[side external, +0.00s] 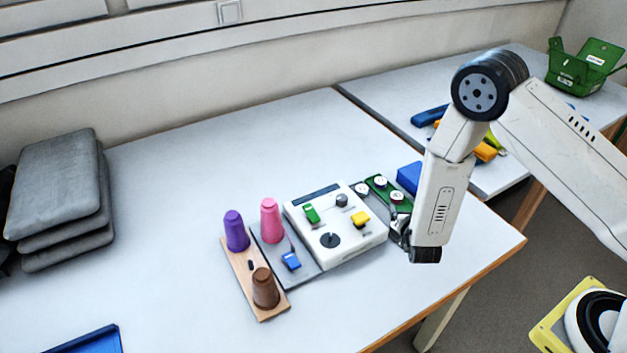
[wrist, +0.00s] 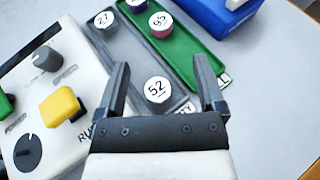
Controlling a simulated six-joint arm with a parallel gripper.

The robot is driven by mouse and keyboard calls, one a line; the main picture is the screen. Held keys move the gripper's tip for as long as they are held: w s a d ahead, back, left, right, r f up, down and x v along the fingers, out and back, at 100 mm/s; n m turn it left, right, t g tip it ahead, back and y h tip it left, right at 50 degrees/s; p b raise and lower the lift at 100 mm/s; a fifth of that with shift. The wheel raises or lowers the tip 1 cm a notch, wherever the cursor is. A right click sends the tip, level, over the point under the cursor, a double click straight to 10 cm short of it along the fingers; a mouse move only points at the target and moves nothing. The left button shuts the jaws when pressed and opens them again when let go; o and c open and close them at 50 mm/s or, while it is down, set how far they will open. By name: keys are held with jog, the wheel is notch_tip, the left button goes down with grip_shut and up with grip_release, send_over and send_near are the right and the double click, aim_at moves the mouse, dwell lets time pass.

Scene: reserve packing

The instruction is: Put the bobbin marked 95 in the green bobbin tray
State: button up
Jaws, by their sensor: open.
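The bobbin marked 95 (wrist: 161,22), white-topped with a reddish body, appears to stand in the green bobbin tray (wrist: 203,52), beyond my fingertips. Another bobbin (wrist: 135,4), cut off by the picture edge, is near that tray's far end. My gripper (wrist: 162,72) is open and empty, with a bobbin marked 52 (wrist: 157,89) showing between its fingers. In the side view my gripper (side external: 399,232) points down beside the near end of the green tray (side external: 408,208). Whether its fingers touch anything there cannot be told.
A grey tray (wrist: 128,62) beside the green one holds the 52 and a bobbin marked 27 (wrist: 104,19). A white control box (side external: 337,227) stands left of it. A blue box (side external: 408,177) is right of the green tray.

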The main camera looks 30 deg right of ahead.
jog(key=shift+s+a+r, duration=0.2)
jog(key=shift+s, duration=0.1)
dwell(0.4)
jog(key=shift+s+d+r+m+h, duration=0.15)
jog(key=shift+d+r+m+h, duration=0.15)
jog(key=shift+d+m, duration=0.15)
jog(key=s+d+r+m+g, duration=0.5)
jog(key=s+r+m+g, duration=0.3)
jog(key=s+m+g, duration=0.5)
jog(key=s+a+r+m+t+y, duration=0.1)
jog(key=a+r+m+t+y, duration=0.3)
jog(key=m, duration=1.1)
jog(key=shift+s+a+r+y, duration=0.15)
jog(key=shift+a+r+y, duration=1.65)
jog(key=shift+a+y, duration=0.25)
